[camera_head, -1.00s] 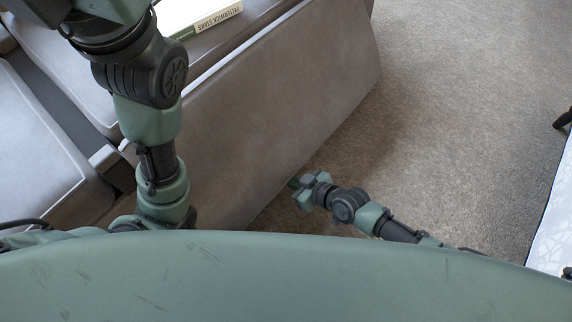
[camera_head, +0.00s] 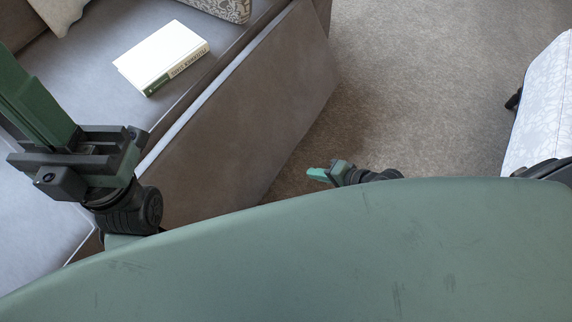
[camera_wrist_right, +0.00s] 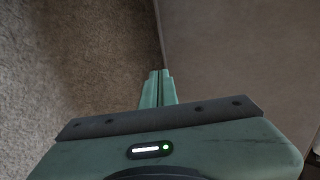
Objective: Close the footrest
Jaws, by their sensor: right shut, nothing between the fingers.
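The footrest (camera_head: 245,120) is a large grey-brown panel standing out from the front of the sofa, tilted, with a pale strip along its upper edge. In the right wrist view its surface (camera_wrist_right: 235,60) fills the right side. My right gripper (camera_head: 318,174) is shut and empty, low over the carpet, just right of the panel's lower edge. In the wrist view its fingertips (camera_wrist_right: 157,78) are together and point along the line between panel and carpet; I cannot tell whether they touch the panel. My left gripper (camera_head: 35,100) is over the sofa at the left, its fingertips partly out of frame.
A white book (camera_head: 163,57) lies on the sofa seat (camera_head: 105,45), with a patterned cushion (camera_head: 222,8) behind it. Brown carpet (camera_head: 430,90) is clear to the right of the footrest. A white patterned piece of furniture (camera_head: 545,110) stands at the right edge.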

